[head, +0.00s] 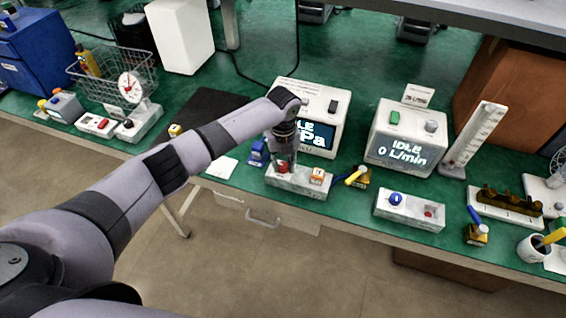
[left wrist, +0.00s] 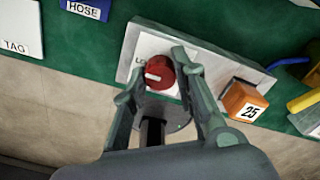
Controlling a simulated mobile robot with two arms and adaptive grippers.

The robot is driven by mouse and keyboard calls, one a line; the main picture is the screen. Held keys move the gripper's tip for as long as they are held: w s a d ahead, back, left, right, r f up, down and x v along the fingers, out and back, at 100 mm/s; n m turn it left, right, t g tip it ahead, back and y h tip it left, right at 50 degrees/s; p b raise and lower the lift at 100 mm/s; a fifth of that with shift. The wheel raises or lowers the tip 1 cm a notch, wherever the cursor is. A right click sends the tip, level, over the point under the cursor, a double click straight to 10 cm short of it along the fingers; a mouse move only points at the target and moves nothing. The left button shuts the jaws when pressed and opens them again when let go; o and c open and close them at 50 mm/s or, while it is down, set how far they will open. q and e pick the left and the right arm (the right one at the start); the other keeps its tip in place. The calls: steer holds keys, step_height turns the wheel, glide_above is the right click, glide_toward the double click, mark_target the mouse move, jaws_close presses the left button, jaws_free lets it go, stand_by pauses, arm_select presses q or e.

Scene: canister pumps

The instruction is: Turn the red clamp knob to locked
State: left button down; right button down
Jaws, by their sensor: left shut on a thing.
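The red clamp knob (left wrist: 160,72) sits on a pale base plate (head: 298,186) near the front edge of the green bench. In the left wrist view a white mark on the knob points left, and part of a label starting with "LO" shows beside it. My left gripper (left wrist: 163,78) reaches down from above, with one finger on each side of the knob, shut on it. In the head view the gripper (head: 283,164) hides most of the knob. My right gripper is not in view.
An orange block marked 25 (left wrist: 244,101) sits on the same plate, right of the knob. A blue block marked HOSE (left wrist: 88,9) stands to the left. A yellow-handled valve (head: 357,177) is close on the right. A kPa display unit (head: 320,105) stands behind.

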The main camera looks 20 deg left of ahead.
mark_target(283, 165)
arm_select(q)
steer(key=c, duration=1.3)
jaws_free()
step_height(283, 165, up, 12)
